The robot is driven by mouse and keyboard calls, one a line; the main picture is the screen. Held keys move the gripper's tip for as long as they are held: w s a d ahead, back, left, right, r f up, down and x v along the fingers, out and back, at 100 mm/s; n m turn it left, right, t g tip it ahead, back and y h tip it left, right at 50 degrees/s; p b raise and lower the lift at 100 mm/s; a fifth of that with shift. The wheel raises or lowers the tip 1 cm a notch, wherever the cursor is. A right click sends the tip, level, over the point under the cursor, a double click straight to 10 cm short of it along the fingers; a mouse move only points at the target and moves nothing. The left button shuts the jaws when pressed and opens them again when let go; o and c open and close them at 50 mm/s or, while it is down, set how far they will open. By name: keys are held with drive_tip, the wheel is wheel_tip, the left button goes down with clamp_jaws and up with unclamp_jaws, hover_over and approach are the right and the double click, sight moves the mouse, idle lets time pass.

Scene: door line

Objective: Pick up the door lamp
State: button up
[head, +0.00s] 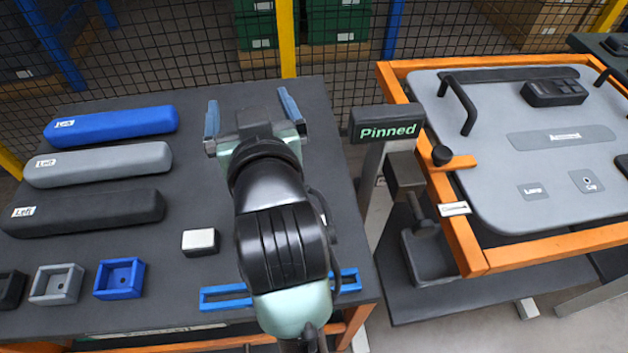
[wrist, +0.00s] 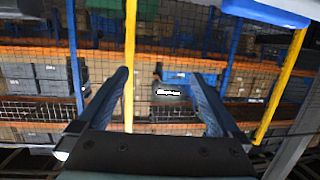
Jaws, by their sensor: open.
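A small dark block with a white top (head: 199,242) sits on the dark table left of my arm; it may be the door lamp, but it bears no readable label. A patch marked "Lamp" (head: 533,190) lies on the grey door panel (head: 480,150) at the right. My gripper (head: 250,112) is over the table's far part, above and beyond the white-topped block, with its fingers spread and nothing between them. In the wrist view my gripper (wrist: 160,76) is open and points towards the mesh fence; the block is not in that view.
Blue, grey and black bars (head: 110,128) marked "Left" lie on the table (head: 215,290). Several small square trays (head: 120,279) stand front left. A "Pinned" sign (head: 388,124) stands between the table and the orange door frame (head: 455,225). A mesh fence (head: 170,65) runs behind.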

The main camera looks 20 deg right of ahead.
drive_tip(key=s+d+f+g+p, duration=0.25)
drive_tip(key=s+g+p, duration=0.25)
drive_tip(key=p, duration=0.6)
drive_tip(key=m+g+y+p, duration=0.1)
drive_tip(key=g+p, duration=0.5)
drive_tip(key=p, duration=0.6)
approach(321, 227)
drive_tip(key=x, duration=0.2)
drive_tip(key=p+x, duration=0.1)
drive_tip(key=x, duration=0.2)
drive_tip(key=shift+s+a+f, duration=0.1)
drive_tip(key=shift+a+f, duration=0.05)
drive_tip(key=shift+a, duration=0.05)
drive_tip(key=shift+w+d+f+p, duration=0.15)
drive_tip(key=shift+w+f+p, duration=0.1)
drive_tip(key=shift+w+f, duration=0.45)
drive_tip(key=shift+w+d+f+p, duration=0.2)
drive_tip(key=shift+w+f, duration=0.25)
drive_tip(key=shift+f, duration=0.4)
drive_tip(key=shift+w+f, duration=0.25)
drive_tip(key=shift+f, duration=0.4)
drive_tip(key=c, duration=1.4)
drive_tip(key=shift+r, duration=0.15)
wheel_tip(321, 227, up, 10)
drive_tip(key=shift+f+b, duration=0.1)
drive_tip(key=shift+b, duration=0.45)
